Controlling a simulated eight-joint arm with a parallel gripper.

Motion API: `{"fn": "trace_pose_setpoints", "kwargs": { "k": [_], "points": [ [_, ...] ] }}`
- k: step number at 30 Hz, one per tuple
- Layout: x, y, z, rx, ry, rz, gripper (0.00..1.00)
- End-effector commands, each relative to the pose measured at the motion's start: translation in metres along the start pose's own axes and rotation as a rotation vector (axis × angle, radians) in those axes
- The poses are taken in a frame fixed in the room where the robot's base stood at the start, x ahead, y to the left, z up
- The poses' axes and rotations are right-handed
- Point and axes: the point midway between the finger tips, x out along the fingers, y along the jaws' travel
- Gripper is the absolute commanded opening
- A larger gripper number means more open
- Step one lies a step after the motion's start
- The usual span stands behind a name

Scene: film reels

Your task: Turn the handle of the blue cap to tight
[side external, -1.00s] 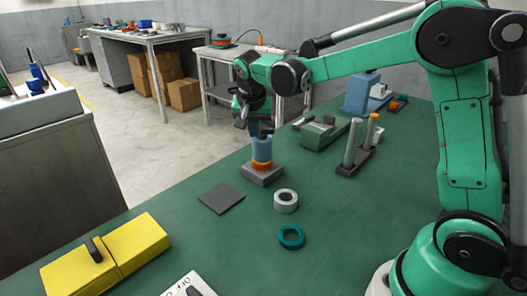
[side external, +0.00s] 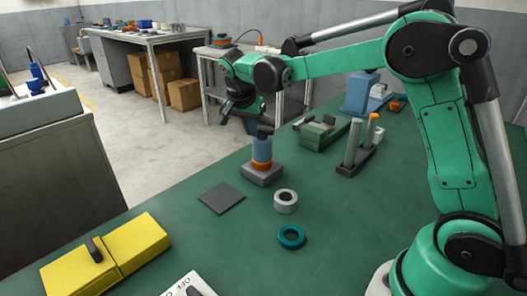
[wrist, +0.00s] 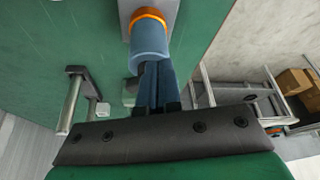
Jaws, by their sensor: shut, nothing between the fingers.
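The blue cap (side external: 261,149) is an upright light-blue cylinder above an orange ring (side external: 261,165) on a grey block. In the wrist view the cap (wrist: 150,40) is at top centre, with the orange ring (wrist: 147,15) behind it. A short dark bar (side external: 266,131) shows at the cap's top; I cannot tell whether it is the handle. My gripper (side external: 251,129) is at the cap's top from the upper left. Its two dark-blue fingers (wrist: 157,67) are together, with tips at the cap's near edge. Whether they touch it is unclear.
A grey square plate (side external: 221,198), a white ring (side external: 286,201) and a teal ring (side external: 291,237) lie in front. A stand with two upright posts (side external: 362,146) and a green fixture (side external: 319,132) are to the right. A yellow case (side external: 105,255) lies front left.

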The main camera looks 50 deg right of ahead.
Motion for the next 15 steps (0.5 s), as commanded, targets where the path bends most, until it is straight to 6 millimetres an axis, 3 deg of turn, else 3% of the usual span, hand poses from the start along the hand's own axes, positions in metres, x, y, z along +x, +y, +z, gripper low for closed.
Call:
{"fn": "trace_pose_setpoints", "kwargs": {
  "k": [15],
  "points": [
    [0.0010, -0.0041, -0.0024, 0.137, 0.001, 0.056, 0.00]
  ]
}}
